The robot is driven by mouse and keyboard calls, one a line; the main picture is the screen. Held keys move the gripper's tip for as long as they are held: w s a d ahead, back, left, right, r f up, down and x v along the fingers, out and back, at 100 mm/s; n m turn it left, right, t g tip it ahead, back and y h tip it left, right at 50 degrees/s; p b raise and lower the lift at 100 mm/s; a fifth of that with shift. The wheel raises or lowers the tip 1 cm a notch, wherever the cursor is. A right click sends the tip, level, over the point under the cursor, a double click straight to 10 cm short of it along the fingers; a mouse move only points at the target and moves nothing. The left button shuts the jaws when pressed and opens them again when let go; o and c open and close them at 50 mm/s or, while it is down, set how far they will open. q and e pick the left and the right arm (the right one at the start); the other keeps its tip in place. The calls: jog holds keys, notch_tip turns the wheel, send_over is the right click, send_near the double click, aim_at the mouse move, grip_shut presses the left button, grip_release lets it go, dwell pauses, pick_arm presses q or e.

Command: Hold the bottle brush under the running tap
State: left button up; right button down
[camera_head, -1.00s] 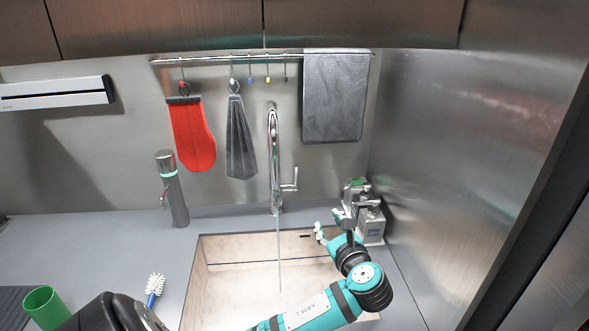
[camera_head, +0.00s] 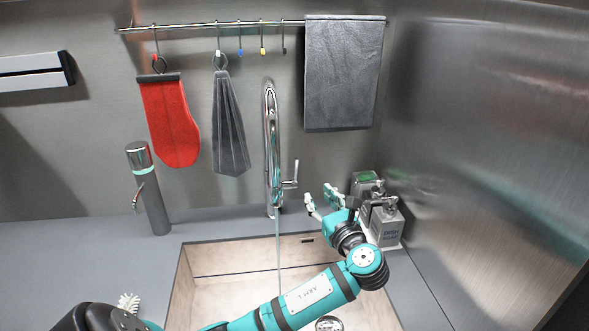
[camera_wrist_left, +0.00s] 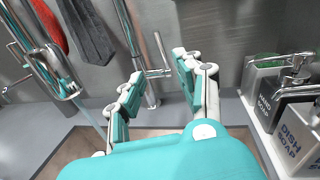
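The tap (camera_head: 270,135) is a tall chrome faucet behind the sink, with its lever (camera_head: 290,184) on the right side. A thin water stream (camera_head: 278,245) falls from it into the sink. The bottle brush (camera_head: 128,302) lies on the counter left of the sink; only its white bristles show, the rest is hidden by my arm. My left gripper (camera_head: 320,198) is open and empty, just right of the lever. In the left wrist view the fingers (camera_wrist_left: 157,82) are spread, with the lever (camera_wrist_left: 158,72) beyond the gap between them. My right gripper is out of view.
Soap dispensers (camera_head: 386,226) stand close right of my left gripper, beside a steel wall (camera_head: 480,170). The pale sink (camera_head: 215,257) lies below. A grey bottle (camera_head: 150,195) stands on the left counter. A red mitt (camera_head: 172,120) and grey towels hang on a rail behind.

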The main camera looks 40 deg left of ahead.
aim_at(297, 165)
pick_arm(q)
jog(key=p+x, duration=0.1)
jog(key=x, duration=0.9)
jog(key=p+x, duration=0.1)
jog(key=x, duration=0.4)
jog(key=shift+a+r+p, duration=0.1)
jog(key=shift+r+p, duration=0.2)
jog(key=shift+p, duration=0.05)
jog(key=shift+x, duration=0.8)
jog(key=shift+c, duration=0.2)
grip_shut()
